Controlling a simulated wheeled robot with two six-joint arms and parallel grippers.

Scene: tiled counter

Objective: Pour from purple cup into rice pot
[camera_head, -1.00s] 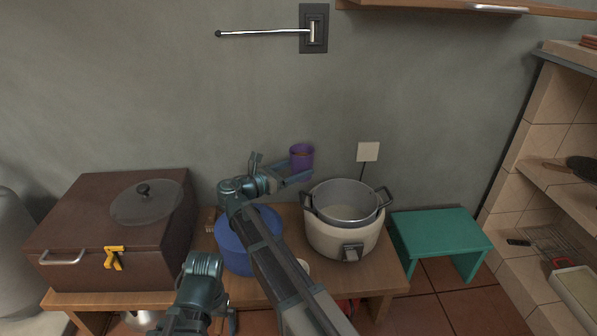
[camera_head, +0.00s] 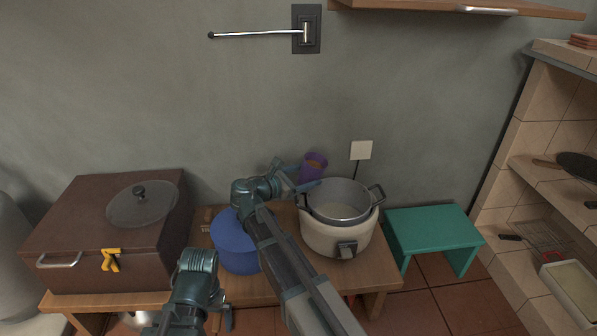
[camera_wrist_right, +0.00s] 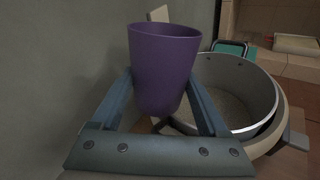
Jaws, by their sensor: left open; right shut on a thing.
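The purple cup (camera_head: 315,170) is held above the back left rim of the rice pot (camera_head: 345,213), a grey metal pot with side handles in a white cooker (camera_head: 325,238). My right gripper (camera_head: 302,177) is shut on the cup. In the right wrist view the cup (camera_wrist_right: 163,65) stands between the two fingers, with the pot (camera_wrist_right: 262,115) to its right and lower. Pale content shows in the pot's bottom. My left gripper (camera_head: 222,314) is open, low at the front left, partly hidden by its own arm.
A blue pot (camera_head: 234,245) stands left of the cooker, partly behind my right arm. A brown box (camera_head: 85,225) with a glass lid (camera_head: 142,207) on it is at the left. A small white sign (camera_head: 361,150) stands behind the pot. A green stool (camera_head: 435,228) is at the right.

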